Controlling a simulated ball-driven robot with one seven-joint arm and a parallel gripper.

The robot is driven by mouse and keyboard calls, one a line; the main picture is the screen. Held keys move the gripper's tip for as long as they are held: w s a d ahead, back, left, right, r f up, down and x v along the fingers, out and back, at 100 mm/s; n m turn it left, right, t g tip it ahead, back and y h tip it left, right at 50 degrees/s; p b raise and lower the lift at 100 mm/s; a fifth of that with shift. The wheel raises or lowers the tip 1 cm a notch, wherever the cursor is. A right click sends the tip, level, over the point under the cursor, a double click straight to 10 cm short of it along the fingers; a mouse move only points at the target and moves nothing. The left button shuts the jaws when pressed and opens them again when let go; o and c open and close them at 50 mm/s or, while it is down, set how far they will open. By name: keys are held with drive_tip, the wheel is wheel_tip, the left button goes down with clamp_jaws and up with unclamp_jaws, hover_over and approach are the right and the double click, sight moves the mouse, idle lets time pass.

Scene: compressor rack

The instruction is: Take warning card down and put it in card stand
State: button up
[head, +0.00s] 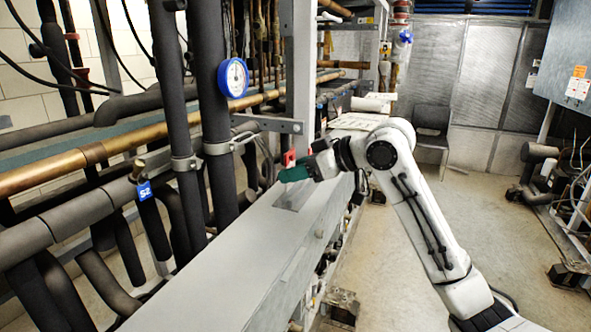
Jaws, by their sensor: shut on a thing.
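My gripper (293,170) is in the middle of the head view, reaching left over the grey beam, with a green finger part showing. It is shut on a small red piece (289,158), which I take to be the warning card. Only part of this piece shows, above and behind the green finger, and its print is too small to read. A darker patch (290,198) lies on the beam top below the gripper; I cannot tell whether it is a shadow or an object. I cannot make out the card stand for certain.
Dark insulated pipes and a copper pipe (60,168) run along the left, with a blue-rimmed gauge (233,78) and a blue S2 tag (144,191). A metal bracket (268,124) and grey post (299,70) stand near the gripper. The beam top (215,270) is clear in front.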

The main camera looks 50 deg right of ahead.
sight(291, 185)
drive_tip(key=shift+f, duration=0.1)
idle(0.3)
drive_tip(key=shift+f+b, duration=0.4)
drive_tip(key=shift+f, duration=0.15)
drive_tip(key=shift+f, duration=0.2)
idle(0.7)
drive_tip(key=shift+f+b, duration=0.3)
drive_tip(key=shift+f, duration=0.15)
drive_tip(key=shift+f, duration=0.3)
idle(0.3)
idle(0.7)
drive_tip(key=o, duration=0.9)
drive_tip(key=shift+s, duration=0.1)
